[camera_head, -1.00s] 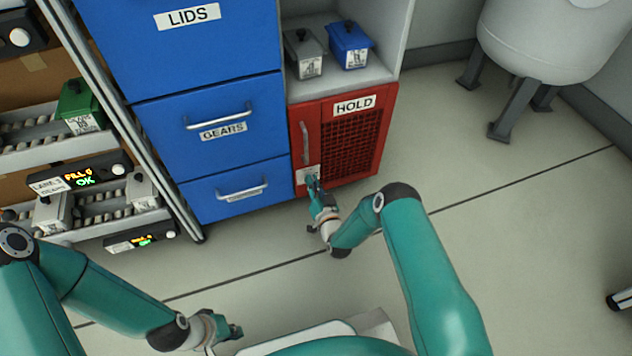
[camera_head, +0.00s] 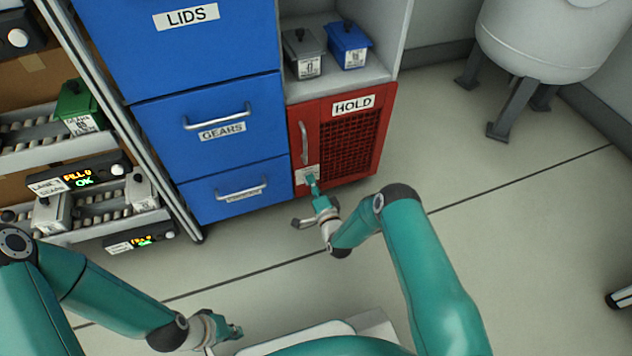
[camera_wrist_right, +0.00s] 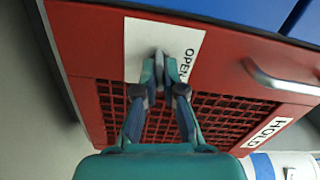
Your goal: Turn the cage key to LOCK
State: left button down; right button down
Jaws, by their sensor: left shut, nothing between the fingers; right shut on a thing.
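The red cage (camera_head: 350,145) with a mesh door and a HOLD sign (camera_head: 354,106) stands right of the blue drawers, its door shut. A white key plate (camera_head: 306,174) sits at its lower left; in the right wrist view the plate (camera_wrist_right: 188,42) shows the word OPEN. My right gripper (camera_head: 313,184) is at the plate, and in the right wrist view its fingertips (camera_wrist_right: 160,75) are shut on the grey key (camera_wrist_right: 159,58). The fingers hide part of the key, and LOCK cannot be read. My left gripper (camera_head: 232,331) is shut and empty, low near my base.
Blue drawers (camera_head: 222,130) stand left of the cage. A grey box (camera_head: 303,52) and a blue box (camera_head: 350,45) sit on the shelf above it. A roller rack (camera_head: 100,211) is at the left. The floor to the right is clear up to a white tank (camera_head: 553,40).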

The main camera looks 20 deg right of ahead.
jog(key=shift+d+f+m, duration=0.1)
jog(key=shift+d+m, duration=0.05)
jog(key=shift+m, duration=0.45)
jog(key=shift+d+f+m, duration=0.1)
jog(key=shift+d+m, duration=0.05)
jog(key=shift+m, duration=0.45)
jog(key=c, duration=1.3)
grip_release()
jog(key=shift+a, duration=0.1)
jog(key=shift+a, duration=0.1)
jog(key=shift+s, duration=0.1)
jog(key=s, duration=1.2)
jog(key=shift+d, duration=0.2)
jog(key=shift+w, duration=0.1)
